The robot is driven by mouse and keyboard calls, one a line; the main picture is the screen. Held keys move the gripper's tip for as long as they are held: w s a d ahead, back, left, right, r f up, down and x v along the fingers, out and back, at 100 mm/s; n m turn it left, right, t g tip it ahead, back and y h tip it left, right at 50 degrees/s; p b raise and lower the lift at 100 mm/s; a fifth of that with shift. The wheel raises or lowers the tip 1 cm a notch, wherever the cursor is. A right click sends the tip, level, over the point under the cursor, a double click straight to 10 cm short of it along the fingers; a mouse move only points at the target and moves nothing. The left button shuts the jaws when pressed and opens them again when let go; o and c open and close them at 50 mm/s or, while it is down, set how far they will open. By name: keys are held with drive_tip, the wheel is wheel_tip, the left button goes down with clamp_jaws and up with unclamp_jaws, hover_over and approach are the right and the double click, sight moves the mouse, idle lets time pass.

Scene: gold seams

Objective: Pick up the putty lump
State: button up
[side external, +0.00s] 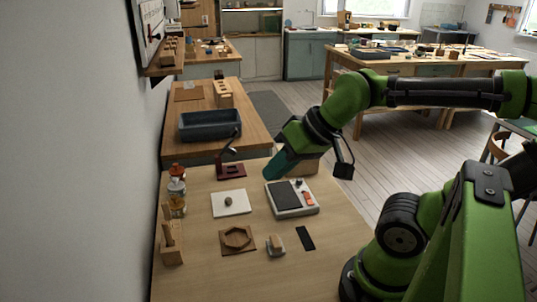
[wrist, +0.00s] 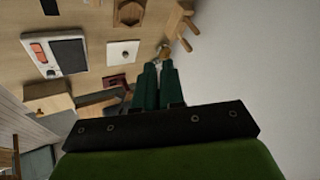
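The putty lump (side external: 229,201) is a small brownish lump resting on a white square tile (side external: 241,210) on the bench. In the wrist view it is a dark spot (wrist: 124,54) on the same tile (wrist: 115,45). My gripper (side external: 270,176) is above the bench, up and to the right of the lump in the side view, tilted down to the left. In the wrist view its two teal fingers (wrist: 159,64) lie side by side, almost touching, with nothing visible between them. The lump is apart from the fingers.
A scale-like device (side external: 291,198) stands right of the tile. A hexagonal wooden frame (side external: 237,239), a small block on a stone (side external: 276,245) and a dark strip (side external: 306,238) lie in front. Bottles (side external: 177,192) and a wooden stand (side external: 171,248) line the left; a maroon stand (side external: 231,170) is behind.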

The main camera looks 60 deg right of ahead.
drive_tip(key=o, duration=0.8)
drive_tip(key=m+g+h, duration=0.2)
drive_tip(key=m+g, duration=0.5)
drive_tip(key=m, duration=2.1)
hover_over(228, 199)
wheel_tip(228, 199, down, 18)
drive_tip(key=shift+w+d, duration=0.15)
drive_tip(key=shift+f, duration=2.7)
